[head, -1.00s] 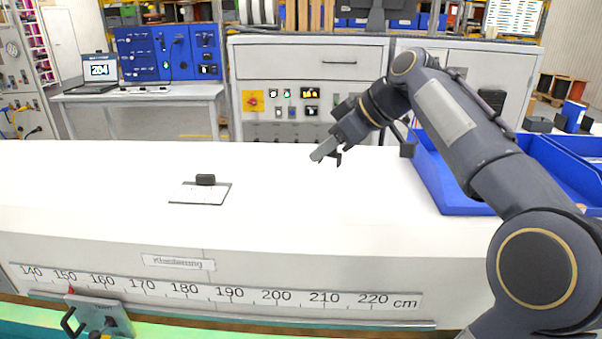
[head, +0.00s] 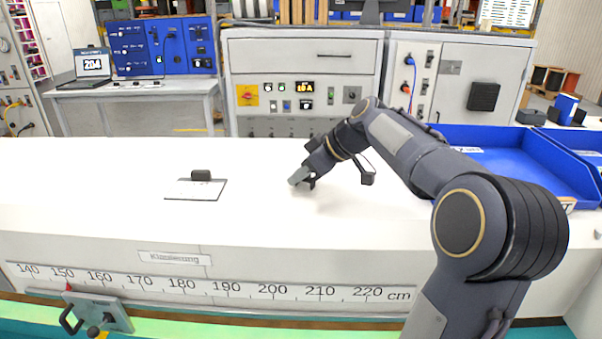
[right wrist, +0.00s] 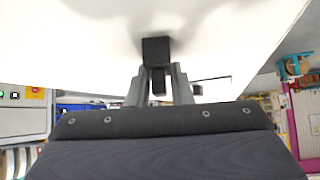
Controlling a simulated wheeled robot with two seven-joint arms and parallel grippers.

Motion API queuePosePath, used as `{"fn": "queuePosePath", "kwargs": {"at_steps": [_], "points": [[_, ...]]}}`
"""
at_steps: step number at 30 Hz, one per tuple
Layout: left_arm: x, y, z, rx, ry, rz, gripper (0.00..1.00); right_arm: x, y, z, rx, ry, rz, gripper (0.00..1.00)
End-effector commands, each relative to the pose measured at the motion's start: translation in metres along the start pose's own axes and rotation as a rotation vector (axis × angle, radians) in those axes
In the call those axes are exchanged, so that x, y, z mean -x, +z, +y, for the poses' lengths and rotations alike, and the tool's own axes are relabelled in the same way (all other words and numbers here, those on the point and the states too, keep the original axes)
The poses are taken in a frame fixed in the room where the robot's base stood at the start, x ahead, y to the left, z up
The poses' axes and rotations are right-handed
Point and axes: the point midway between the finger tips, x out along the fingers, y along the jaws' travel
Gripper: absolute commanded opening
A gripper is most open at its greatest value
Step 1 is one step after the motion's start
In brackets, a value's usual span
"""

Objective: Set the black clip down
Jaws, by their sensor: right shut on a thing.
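My right gripper (head: 300,179) is low over the white table, to the right of a thin white plate with a dark edge. In the right wrist view, my right gripper (right wrist: 159,78) is shut on a black clip (right wrist: 156,50), a small dark block between the fingertips. The clip is close to the table top; I cannot tell whether it touches. In the head view the clip is mostly hidden by the gripper. My left gripper is not in view.
The white plate (head: 180,190) lies on the table (head: 90,200) with another small black block (head: 201,175) at its back edge. Blue trays (head: 490,150) stand at the table's right. The table is clear between plate and gripper. A centimetre scale (head: 230,289) runs along the front.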

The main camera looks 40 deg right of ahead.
Motion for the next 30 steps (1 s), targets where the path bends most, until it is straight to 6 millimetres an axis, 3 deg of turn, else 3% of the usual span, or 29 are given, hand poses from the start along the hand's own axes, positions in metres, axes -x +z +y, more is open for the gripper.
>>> {"fn": "queuePosePath", "kwargs": {"at_steps": [4, 5, 9, 20, 23, 30], "points": [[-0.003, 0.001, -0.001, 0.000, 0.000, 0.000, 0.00, -0.002, 0.002, 0.000, 0.000, 0.000, 0.000, 0.00], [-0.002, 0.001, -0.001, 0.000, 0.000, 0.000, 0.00, -0.001, 0.001, 0.000, 0.000, 0.000, 0.000, 0.22], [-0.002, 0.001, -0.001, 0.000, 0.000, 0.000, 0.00, -0.001, 0.001, 0.000, 0.000, 0.000, 0.000, 0.40], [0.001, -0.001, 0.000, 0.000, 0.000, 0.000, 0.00, 0.003, -0.001, 0.000, 0.000, 0.000, 0.001, 0.41], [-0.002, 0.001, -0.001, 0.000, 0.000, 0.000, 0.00, 0.014, -0.001, 0.001, 0.001, 0.002, 0.004, 0.41], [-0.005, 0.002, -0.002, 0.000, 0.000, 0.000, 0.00, 0.065, 0.000, 0.001, 0.001, 0.004, 0.004, 0.41]]}}
